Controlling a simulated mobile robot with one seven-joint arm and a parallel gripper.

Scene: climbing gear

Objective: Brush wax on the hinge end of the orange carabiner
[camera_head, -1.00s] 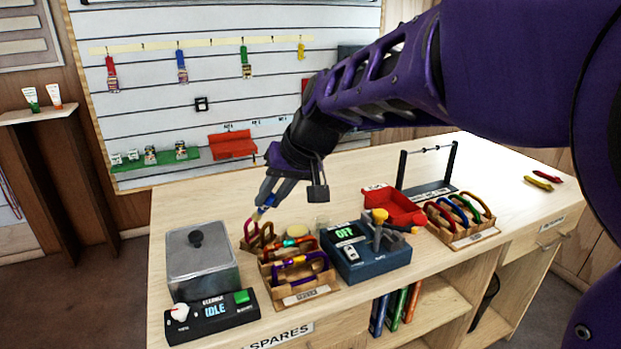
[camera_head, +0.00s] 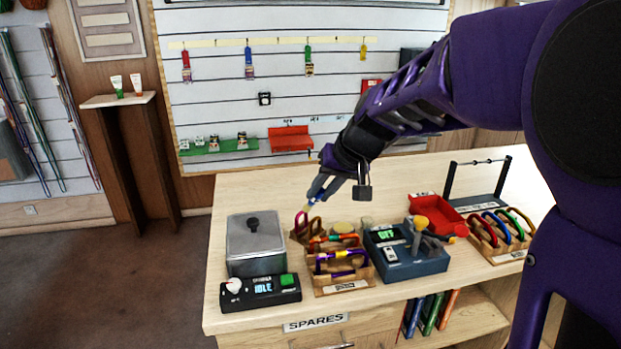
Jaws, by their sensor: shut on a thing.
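My gripper (camera_head: 314,194) is above the back of the bench's left half, fingers pointing down. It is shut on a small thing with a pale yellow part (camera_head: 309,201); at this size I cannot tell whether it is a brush. Just below is a crimson loop (camera_head: 301,218) by a brown wooden holder (camera_head: 306,232); I cannot tell whether it touches the held thing.
A lidded grey metal box (camera_head: 256,247) and a black panel reading IDLE (camera_head: 260,291) stand left. Right are a blue device (camera_head: 407,264), a red tray (camera_head: 436,208), a carabiner rack (camera_head: 499,252) and a black bar stand (camera_head: 475,200). The bench's back left is clear.

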